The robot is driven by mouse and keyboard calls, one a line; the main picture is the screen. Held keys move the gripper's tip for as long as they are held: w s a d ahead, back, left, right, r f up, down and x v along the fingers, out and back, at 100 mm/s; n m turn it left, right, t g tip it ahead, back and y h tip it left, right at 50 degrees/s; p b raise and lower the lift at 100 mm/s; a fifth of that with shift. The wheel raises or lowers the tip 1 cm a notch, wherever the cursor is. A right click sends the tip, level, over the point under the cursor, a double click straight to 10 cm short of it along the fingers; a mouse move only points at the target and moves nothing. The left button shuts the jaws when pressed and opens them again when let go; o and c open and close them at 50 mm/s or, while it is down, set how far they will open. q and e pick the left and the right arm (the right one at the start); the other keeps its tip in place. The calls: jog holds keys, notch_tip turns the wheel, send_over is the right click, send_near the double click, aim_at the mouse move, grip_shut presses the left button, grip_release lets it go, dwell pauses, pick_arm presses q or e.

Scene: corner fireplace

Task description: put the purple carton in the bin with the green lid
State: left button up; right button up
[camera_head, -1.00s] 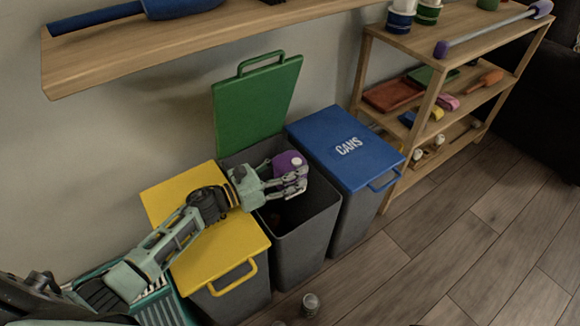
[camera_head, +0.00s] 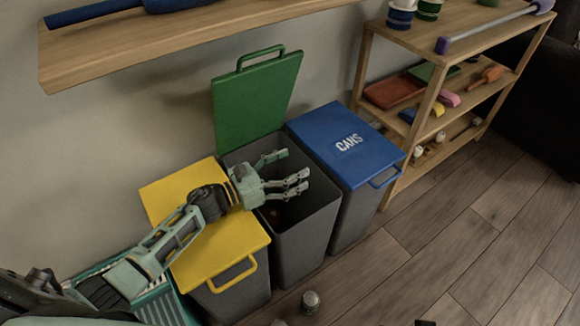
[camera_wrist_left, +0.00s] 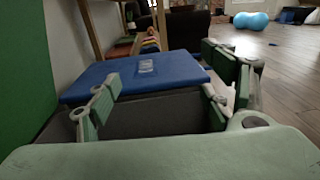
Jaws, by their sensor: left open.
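The bin with the green lid (camera_head: 256,105) stands between two other bins. Its lid is raised against the wall and its grey body (camera_head: 305,240) is open at the top. My left gripper (camera_head: 292,168) is over the bin's mouth, with its fingers spread and nothing between them. In the left wrist view the open fingers frame the dark bin mouth (camera_wrist_left: 160,115). The purple carton does not show now. A small dark reddish patch lies deep in the bin, too dim to identify. My right gripper is not in view.
A yellow-lidded bin (camera_head: 235,250) sits left under my left arm. A blue-lidded CANS bin (camera_head: 375,152) stands right; both are closed. A wooden shelf (camera_head: 120,50) overhangs the wall. A can (camera_head: 311,302) stands on the floor. Floor at right is mostly clear.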

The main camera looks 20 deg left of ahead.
pick_arm(q)
jog(key=v, duration=1.2)
jog(key=shift+a, duration=0.1)
